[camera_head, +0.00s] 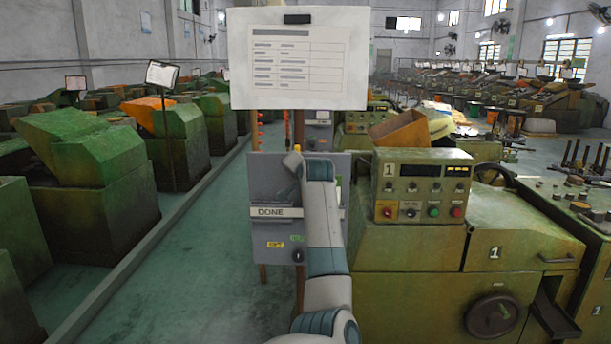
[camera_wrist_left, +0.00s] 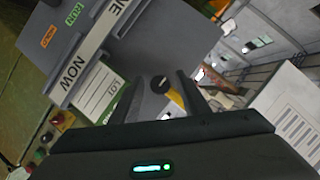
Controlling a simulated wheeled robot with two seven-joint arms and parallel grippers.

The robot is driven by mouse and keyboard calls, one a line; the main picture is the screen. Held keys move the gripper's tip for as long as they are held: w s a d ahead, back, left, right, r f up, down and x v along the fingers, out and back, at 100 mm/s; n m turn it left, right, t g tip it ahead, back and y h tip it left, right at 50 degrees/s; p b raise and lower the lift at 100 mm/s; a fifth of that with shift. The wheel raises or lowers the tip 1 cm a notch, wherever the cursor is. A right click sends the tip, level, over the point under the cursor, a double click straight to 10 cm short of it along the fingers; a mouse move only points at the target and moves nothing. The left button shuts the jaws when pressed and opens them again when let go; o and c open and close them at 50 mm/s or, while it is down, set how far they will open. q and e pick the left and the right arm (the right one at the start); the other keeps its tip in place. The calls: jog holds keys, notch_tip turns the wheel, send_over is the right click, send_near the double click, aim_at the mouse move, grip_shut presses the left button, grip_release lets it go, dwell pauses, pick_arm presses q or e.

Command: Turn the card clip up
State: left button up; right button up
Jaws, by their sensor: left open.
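A grey card board (camera_head: 270,180) with a strip reading DONE (camera_head: 270,212) hangs below a white sheet. A dark round knob with a yellow part (camera_wrist_left: 160,84), perhaps the card clip, shows between the fingers of my left gripper (camera_wrist_left: 172,95). The fingers are open around it; contact cannot be told. In the head view my left arm covers part of the board and hides the gripper. My right gripper is out of view.
A white sheet on a panel (camera_head: 297,60) stands above the board. A green machine with a control box (camera_head: 422,185) stands close on the right. Green machines (camera_head: 90,165) line the left. Open floor (camera_head: 205,250) lies between.

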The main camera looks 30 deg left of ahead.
pick_arm(q)
jog(key=b+v, duration=0.5)
jog(key=v, duration=1.1)
jog(key=shift+d, duration=0.3)
jog(key=shift+s+r, duration=0.1)
